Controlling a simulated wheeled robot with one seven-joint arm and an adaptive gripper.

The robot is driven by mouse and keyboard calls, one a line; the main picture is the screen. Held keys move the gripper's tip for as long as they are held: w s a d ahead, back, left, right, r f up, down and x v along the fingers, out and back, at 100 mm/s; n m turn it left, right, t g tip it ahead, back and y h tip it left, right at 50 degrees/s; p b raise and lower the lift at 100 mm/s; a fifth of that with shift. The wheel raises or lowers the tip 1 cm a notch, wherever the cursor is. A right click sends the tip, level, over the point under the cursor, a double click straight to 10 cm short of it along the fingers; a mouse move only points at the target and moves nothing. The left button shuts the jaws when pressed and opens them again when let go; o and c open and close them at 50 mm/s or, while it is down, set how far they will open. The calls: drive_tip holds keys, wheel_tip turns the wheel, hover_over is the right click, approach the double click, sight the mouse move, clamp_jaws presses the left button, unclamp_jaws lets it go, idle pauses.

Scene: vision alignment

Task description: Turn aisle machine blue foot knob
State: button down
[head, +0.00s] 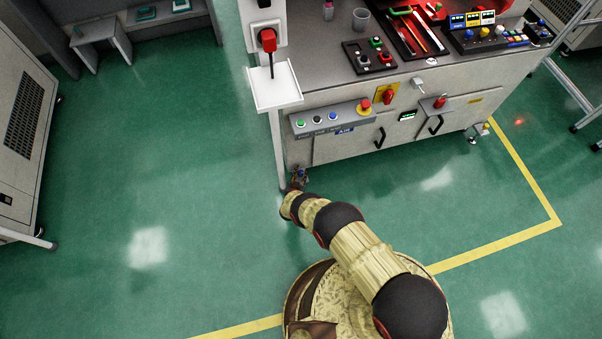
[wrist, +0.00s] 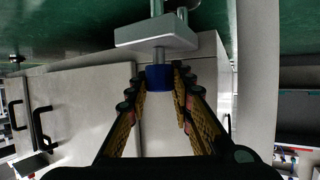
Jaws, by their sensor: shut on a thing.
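The blue foot knob (wrist: 158,76) sits between the two fingertips of my gripper (wrist: 160,88) in the wrist view. My gripper is shut on it, with one fingertip against each side. A metal rod joins the knob to a grey foot bracket (wrist: 155,35). In the head view my gripper (head: 297,181) is low at the left front corner of the aisle machine (head: 345,145). The knob is too small there to make out its turn.
A white post with a small shelf (head: 275,88) and a red plug stands just left of the corner. A button panel (head: 330,120) is above. The other front foot (head: 476,137) is at the right. Green floor (head: 180,180) is clear to the left.

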drive_tip(key=n+y, duration=0.2)
drive_tip(key=y, duration=0.1)
drive_tip(key=n+y, duration=0.3)
drive_tip(key=shift+d+n, duration=0.2)
drive_tip(key=shift+n, duration=0.1)
drive_tip(key=n+g+y, duration=0.1)
drive_tip(key=n+y, duration=0.1)
drive_tip(key=y, duration=0.1)
drive_tip(key=n+g+y, duration=0.2)
drive_tip(key=n+y, duration=0.1)
drive_tip(key=shift+a+n+g, duration=0.15)
drive_tip(key=shift+n+g, duration=0.15)
drive_tip(key=c, duration=1.8)
unclamp_jaws()
drive_tip(key=v, duration=1.2)
drive_tip(key=shift+w+f, duration=0.1)
